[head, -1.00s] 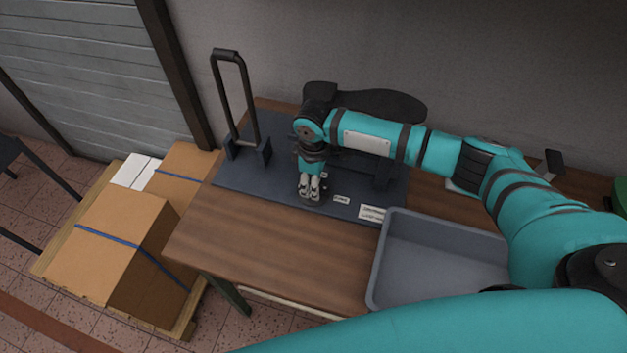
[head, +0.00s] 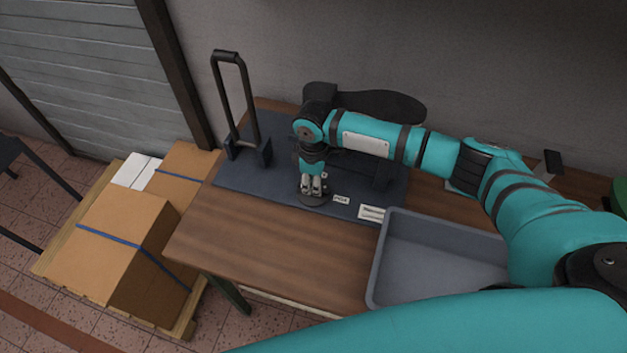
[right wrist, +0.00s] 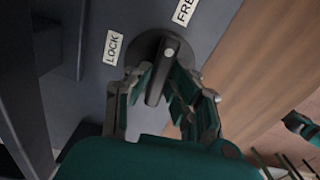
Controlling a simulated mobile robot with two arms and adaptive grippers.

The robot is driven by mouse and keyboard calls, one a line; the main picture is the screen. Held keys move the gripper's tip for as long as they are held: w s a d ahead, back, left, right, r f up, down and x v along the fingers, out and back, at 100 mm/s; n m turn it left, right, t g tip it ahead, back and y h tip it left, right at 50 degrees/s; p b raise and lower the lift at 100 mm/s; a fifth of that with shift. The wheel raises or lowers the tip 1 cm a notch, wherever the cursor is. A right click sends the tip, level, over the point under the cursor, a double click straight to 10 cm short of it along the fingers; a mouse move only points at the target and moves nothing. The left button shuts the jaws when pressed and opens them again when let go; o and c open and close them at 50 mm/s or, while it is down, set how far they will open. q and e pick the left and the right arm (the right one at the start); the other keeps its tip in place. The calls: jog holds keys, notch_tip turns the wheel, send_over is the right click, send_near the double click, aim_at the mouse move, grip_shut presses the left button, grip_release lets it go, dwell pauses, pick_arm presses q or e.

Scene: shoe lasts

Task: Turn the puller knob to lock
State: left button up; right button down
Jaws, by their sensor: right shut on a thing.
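The puller knob (right wrist: 160,75) is a dark bar on a round dark base, with a pale dot near its far end. In the right wrist view the dotted end points up between the LOCK label (right wrist: 113,47) and the FREE label (right wrist: 186,10). My right gripper (head: 312,190) points down at the knob's round base (head: 313,200). In the right wrist view its two fingers (right wrist: 160,88) stand on either side of the bar, shut on it. In the head view the gripper hides most of the knob.
The dark puller base plate (head: 240,185) lies on a wooden table (head: 245,245). A tall black handle (head: 219,90) stands at its left, and a dark shoe-last shape (head: 385,104) is behind my arm. A grey bin (head: 377,268) is at the right. Cardboard boxes (head: 105,240) sit left of the table.

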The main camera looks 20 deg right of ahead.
jog(key=n+p, duration=0.1)
jog(key=n, duration=0.2)
jog(key=shift+r, duration=0.15)
jog(key=n+p, duration=0.1)
jog(key=n, duration=0.3)
jog(key=shift+n, duration=0.4)
jog(key=n, duration=0.4)
jog(key=shift+a, duration=0.1)
jog(key=shift+n, duration=2.4)
jog(key=c, duration=1.2)
grip_release()
